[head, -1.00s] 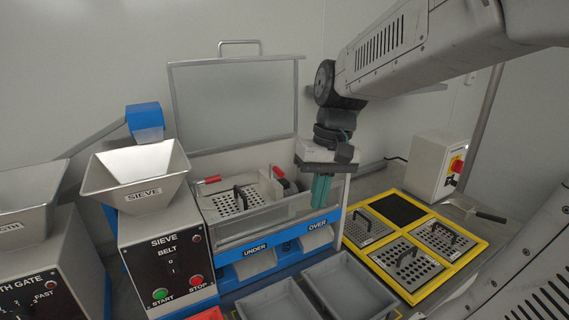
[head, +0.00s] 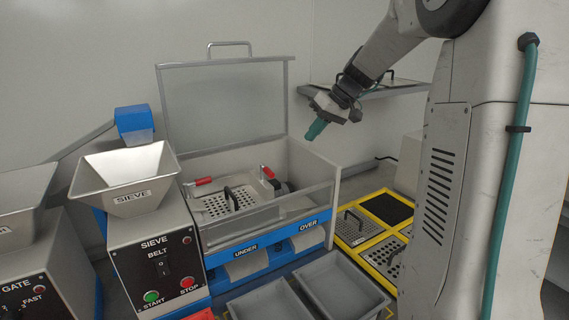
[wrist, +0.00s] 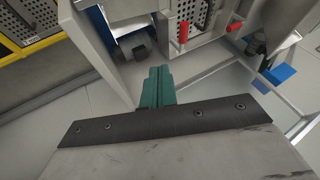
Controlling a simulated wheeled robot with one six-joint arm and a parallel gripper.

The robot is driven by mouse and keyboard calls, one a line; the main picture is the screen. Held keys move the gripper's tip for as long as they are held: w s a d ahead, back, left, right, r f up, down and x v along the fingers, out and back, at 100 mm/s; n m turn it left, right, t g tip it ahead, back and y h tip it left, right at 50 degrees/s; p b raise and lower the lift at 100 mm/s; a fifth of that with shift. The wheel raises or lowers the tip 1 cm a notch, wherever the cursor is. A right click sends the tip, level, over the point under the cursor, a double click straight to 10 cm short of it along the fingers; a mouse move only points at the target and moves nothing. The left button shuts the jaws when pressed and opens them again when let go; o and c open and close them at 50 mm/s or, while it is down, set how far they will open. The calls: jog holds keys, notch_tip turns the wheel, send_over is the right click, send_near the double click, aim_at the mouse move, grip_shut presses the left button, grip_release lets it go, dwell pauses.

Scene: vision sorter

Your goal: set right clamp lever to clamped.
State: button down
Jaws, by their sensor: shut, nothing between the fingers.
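The right clamp lever (head: 268,173) has a red grip and sits at the right of the sieve box, its grip tilted up. The left clamp lever (head: 203,181) has a red grip lying nearly flat. In the wrist view the right lever (wrist: 184,31) and the left lever (wrist: 234,26) show near the top edge. The perforated screen (head: 214,208) with a black handle lies between them in the box. My gripper (head: 314,131) has teal fingers, shut and empty, above the box's right end, apart from both levers. It also shows in the wrist view (wrist: 157,86).
The clear lid (head: 225,103) stands open behind the box. The box's right wall (head: 318,165) rises near my gripper. A hopper (head: 125,178) stands at left, grey bins (head: 340,285) in front, and a yellow-framed rack (head: 368,262) at right.

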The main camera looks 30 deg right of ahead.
jog(key=w+a+f, duration=0.4)
jog(key=a+f, duration=0.4)
jog(key=f, duration=0.1)
dwell(0.3)
jog(key=shift+a, duration=0.1)
